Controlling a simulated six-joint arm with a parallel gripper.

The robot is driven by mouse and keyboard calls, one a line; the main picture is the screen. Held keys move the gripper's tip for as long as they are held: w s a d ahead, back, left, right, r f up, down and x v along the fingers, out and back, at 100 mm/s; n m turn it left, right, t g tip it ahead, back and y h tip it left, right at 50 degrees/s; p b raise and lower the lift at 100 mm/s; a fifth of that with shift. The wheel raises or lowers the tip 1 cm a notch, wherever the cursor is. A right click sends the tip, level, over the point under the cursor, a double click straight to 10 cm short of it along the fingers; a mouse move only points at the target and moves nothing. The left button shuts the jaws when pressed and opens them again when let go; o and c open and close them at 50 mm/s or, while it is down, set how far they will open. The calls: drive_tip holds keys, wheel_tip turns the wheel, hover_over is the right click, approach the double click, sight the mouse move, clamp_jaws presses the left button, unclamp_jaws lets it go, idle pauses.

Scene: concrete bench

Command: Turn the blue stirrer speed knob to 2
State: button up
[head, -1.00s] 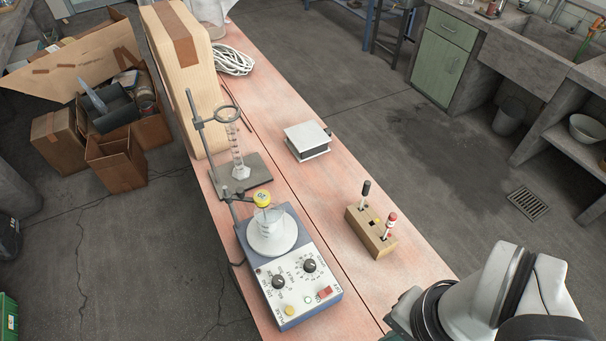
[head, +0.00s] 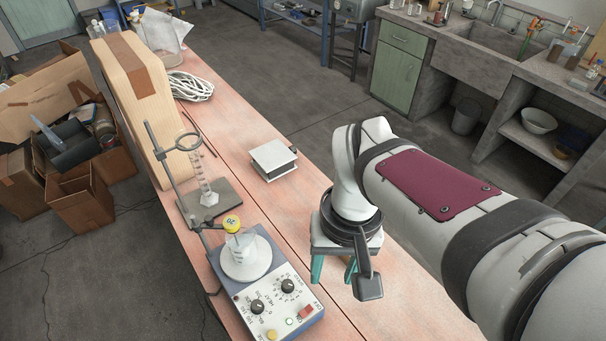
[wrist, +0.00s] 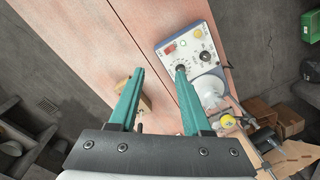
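The blue stirrer (head: 270,262) stands on the bench with a white front panel and two black knobs, a left knob (head: 257,306) and a right knob (head: 288,286). Scale numbers and labels are too small to read, so I cannot tell which is speed or its setting. In the wrist view the panel (wrist: 186,52) lies beyond my fingertips; the right knob (wrist: 181,68) shows by the right fingertip, the left knob (wrist: 205,56) further right. My gripper (head: 333,275) is open and empty, teal fingers pointing down, right of the stirrer. It also shows in the wrist view (wrist: 160,72).

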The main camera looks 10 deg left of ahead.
sight(288, 284)
drive_tip(key=shift+o, duration=0.6)
drive_tip(key=w+a+f+n, duration=0.2)
drive_tip(key=w+a+n, duration=0.2)
drive_tip(key=a, duration=0.4)
drive_tip(key=shift+w+a+f+n+h, duration=0.3)
drive_tip(key=shift+w+n+h, duration=0.1)
drive_tip(key=shift+n, duration=0.1)
wheel_tip(288, 284, down, 15)
drive_tip(key=shift+d, duration=0.1)
clamp_jaws()
